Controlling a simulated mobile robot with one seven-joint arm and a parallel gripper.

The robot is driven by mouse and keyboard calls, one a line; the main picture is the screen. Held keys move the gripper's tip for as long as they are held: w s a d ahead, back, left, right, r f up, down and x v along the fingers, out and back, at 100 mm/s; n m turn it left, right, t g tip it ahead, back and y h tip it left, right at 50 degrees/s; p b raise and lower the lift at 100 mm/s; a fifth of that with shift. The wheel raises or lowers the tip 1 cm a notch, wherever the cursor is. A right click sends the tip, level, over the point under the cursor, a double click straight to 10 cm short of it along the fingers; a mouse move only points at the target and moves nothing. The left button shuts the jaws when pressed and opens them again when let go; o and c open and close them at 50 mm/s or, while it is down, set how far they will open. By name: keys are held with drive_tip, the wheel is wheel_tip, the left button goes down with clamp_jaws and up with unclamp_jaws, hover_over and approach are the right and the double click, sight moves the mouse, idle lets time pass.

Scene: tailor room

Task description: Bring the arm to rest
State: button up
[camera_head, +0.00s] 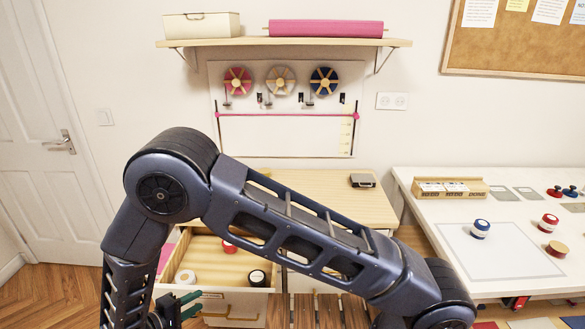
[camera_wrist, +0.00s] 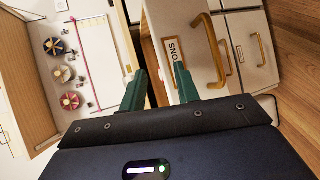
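My arm stretches across the middle of the head view, and its far link hides part of the cabinet. My gripper (camera_head: 190,304) shows at the lower left of that view, beside the front of the open drawer (camera_head: 242,305). In the wrist view my gripper (camera_wrist: 159,70) has its two green fingers spread apart with nothing between them. The drawer front (camera_wrist: 190,30), with a label and a gold handle, lies beyond the fingertips. Whether a finger touches it I cannot tell.
A white table (camera_head: 415,183) with several spools stands at the right. A shelf (camera_head: 230,42) hangs above. Wooden floor (camera_head: 55,295) is clear at the left.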

drive_tip(key=w+d+r+m+g, duration=0.5)
drive_tip(key=w+d+r+g, duration=0.3)
drive_tip(key=w+d+r, duration=1.05)
drive_tip(key=w+d+r+m+g+y, duration=0.1)
drive_tip(key=w+d+r+g+y, duration=0.1)
drive_tip(key=d+r, duration=0.5)
drive_tip(key=w+d+r+m+g+y, duration=0.1)
drive_tip(key=w+d+r+m, duration=0.15)
drive_tip(key=d+r, duration=0.45)
drive_tip(key=s+d+r+m+t+y, duration=0.1)
drive_tip(key=s+d, duration=0.3)
drive_tip(key=d, duration=0.4)
drive_tip(key=s+d+r+m+t+y, duration=0.1)
drive_tip(key=s+d+r+y, duration=0.1)
drive_tip(key=d, duration=0.6)
drive_tip(key=s+d+r+m+t+y, duration=0.1)
drive_tip(key=s+d+r+m+y, duration=0.1)
drive_tip(key=s+d, duration=0.3)
drive_tip(key=d, duration=0.4)
drive_tip(key=shift+s+r+t, duration=0.3)
drive_tip(key=shift+r+t, duration=0.1)
